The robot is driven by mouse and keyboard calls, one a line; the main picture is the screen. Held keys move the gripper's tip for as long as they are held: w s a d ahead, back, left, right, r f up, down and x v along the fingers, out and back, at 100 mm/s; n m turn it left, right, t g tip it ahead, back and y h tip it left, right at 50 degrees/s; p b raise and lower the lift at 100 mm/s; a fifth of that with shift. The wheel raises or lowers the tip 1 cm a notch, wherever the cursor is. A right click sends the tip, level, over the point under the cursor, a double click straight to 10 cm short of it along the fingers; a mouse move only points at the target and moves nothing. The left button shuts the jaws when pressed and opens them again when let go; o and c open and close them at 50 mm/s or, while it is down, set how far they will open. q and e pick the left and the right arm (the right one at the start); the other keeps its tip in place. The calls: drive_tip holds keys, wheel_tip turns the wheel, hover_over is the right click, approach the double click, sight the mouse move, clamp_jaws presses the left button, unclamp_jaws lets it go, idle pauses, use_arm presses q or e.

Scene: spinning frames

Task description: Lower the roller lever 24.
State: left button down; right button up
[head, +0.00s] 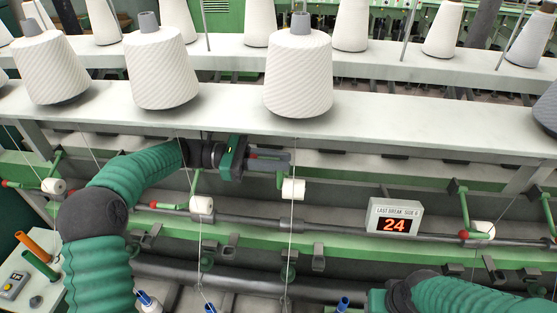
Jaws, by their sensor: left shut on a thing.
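My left gripper (270,160) reaches in from the left under the white shelf. Its jaws are shut at the red end of a lever, whose green arm (280,181) shows just below, beside a white roller (293,189). The fingers hide most of the lever's handle. I can read no number on this lever. A sign (394,220) to its right shows 24 in red digits. My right gripper (376,301) is at the bottom edge, partly cut off, and its fingers cannot be made out.
Similar red-tipped levers stand at a left roller (202,205), a far-left roller (54,186) and a right roller (482,230). Large yarn cones (299,75) stand on the white shelf (215,112) above. Thin threads hang down past the rollers.

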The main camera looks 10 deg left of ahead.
use_arm(q)
drive_tip(key=shift+w+a+f, duration=0.1)
drive_tip(key=shift+a, duration=0.1)
idle(0.5)
drive_tip(key=shift+f+b, duration=0.3)
drive_tip(key=shift+b, duration=0.15)
drive_tip(key=s+f+m+b, duration=0.4)
drive_tip(key=s+f+b, duration=0.1)
drive_tip(key=b, duration=0.1)
drive_tip(key=shift+s+f+b, duration=0.3)
drive_tip(key=shift+b, duration=0.1)
